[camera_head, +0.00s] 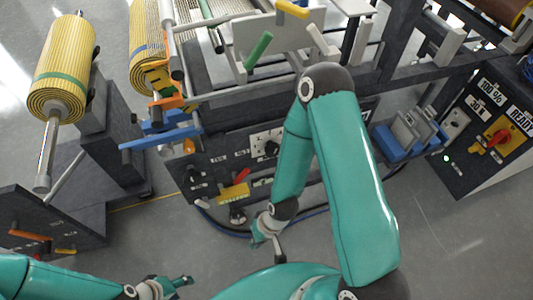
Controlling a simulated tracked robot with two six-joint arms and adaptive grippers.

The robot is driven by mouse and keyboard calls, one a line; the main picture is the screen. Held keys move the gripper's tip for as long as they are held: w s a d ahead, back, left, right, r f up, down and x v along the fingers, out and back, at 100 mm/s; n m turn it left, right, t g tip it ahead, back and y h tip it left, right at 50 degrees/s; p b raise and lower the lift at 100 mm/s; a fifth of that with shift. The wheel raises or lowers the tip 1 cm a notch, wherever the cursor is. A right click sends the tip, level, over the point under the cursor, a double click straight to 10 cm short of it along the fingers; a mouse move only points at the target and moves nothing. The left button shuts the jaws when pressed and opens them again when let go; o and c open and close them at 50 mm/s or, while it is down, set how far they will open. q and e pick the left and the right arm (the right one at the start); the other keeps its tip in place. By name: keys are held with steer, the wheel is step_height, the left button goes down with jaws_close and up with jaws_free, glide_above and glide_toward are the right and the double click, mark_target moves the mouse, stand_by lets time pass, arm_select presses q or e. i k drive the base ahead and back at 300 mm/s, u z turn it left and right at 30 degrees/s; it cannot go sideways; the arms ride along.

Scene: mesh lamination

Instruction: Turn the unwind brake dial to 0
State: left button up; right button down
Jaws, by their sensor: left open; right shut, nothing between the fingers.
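A white dial plate with a black knob (270,147) is on the dark front panel of the machine in the middle. It looks like a brake dial, but its marks are too small to read, so its setting cannot be told. My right arm passes just right of it. My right gripper (278,247) is below the panel, apart from the dial, and shut with nothing in it; it is small and partly hidden by its wrist. My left gripper (183,282) is at the bottom left, open and empty, far from the dial.
Smaller knobs (194,177) and a red lever (234,193) sit on the panel near the dial. Yellow mesh rolls (65,70) stand at the upper left. Blue trays (408,138) and a control box (490,135) with a red switch are at the right. The floor before the panel is mostly clear.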

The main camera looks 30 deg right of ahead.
mark_target(272, 149)
steer(key=u, duration=0.3)
steer(key=k, duration=1.55)
steer(key=z, duration=0.75)
steer(key=i, duration=1.05)
